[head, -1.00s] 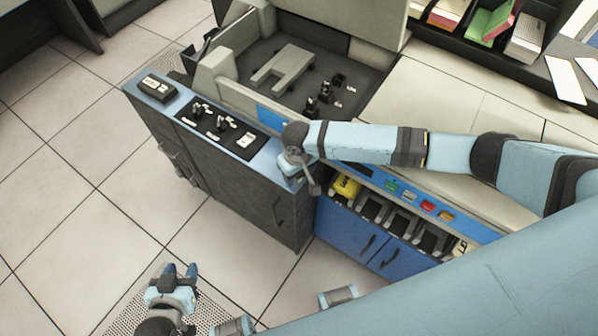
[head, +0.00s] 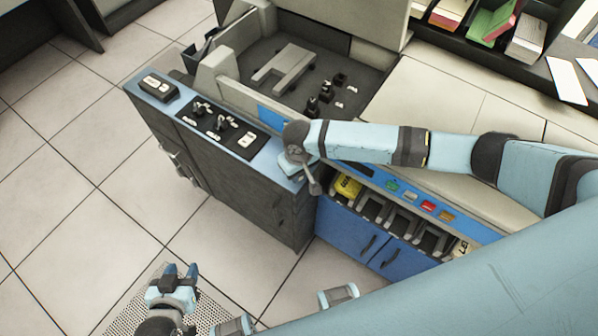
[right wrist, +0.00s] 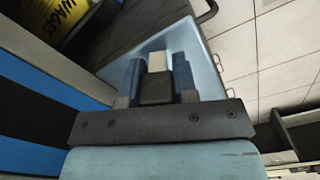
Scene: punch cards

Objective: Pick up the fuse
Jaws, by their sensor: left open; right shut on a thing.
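My right gripper (right wrist: 157,68) is shut on a small pale block, which looks like the fuse (right wrist: 157,61), held between its blue fingers in the right wrist view. The block's lower part is hidden by a dark part. In the head view my right arm reaches in from the right to the blue-edged end of the cabinet top; its fingers and the fuse cannot be made out there. My left gripper (head: 180,270) is open and empty, low over the floor at the bottom left.
The dark cabinet (head: 215,185) carries a black switch panel (head: 221,130) and a black box (head: 158,87). A blue-fronted machine (head: 365,232) with slots and a yellow item (head: 347,186) stands beside it. Free tiled floor (head: 100,190) lies to the left.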

